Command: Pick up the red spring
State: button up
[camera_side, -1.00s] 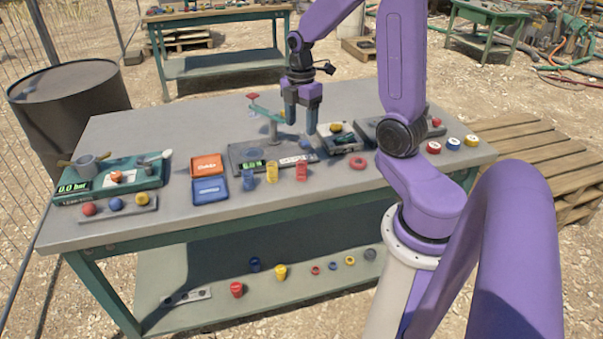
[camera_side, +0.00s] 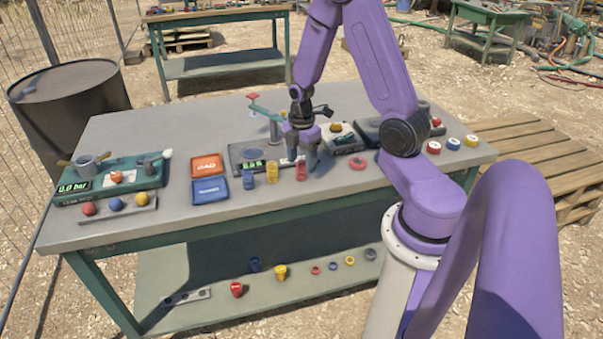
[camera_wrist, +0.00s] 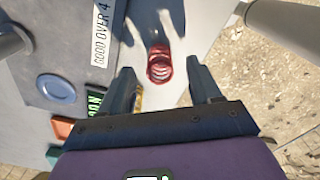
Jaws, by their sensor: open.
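The red spring (camera_side: 301,172) stands on the bench near its front edge, at the right end of a row with a yellow spring (camera_side: 272,173) and a blue spring (camera_side: 249,180). My gripper (camera_side: 303,160) is open and empty, low over the bench, just behind and above the red spring in the side view. In the wrist view, the red spring (camera_wrist: 159,64) shows as coils between and beyond the two open fingers of my gripper (camera_wrist: 163,78). I cannot tell the exact gap between fingers and spring.
A grey panel (camera_side: 240,153) lies behind the springs. A red ring (camera_side: 358,163) lies to the right, with a small device (camera_side: 344,143) behind it. Orange (camera_side: 207,165) and blue (camera_side: 210,191) trays are on the left.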

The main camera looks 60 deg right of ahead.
aim_at(302, 167)
jog(key=shift+f, duration=1.7)
jog(key=c, duration=1.1)
jog(key=shift+r, duration=0.15)
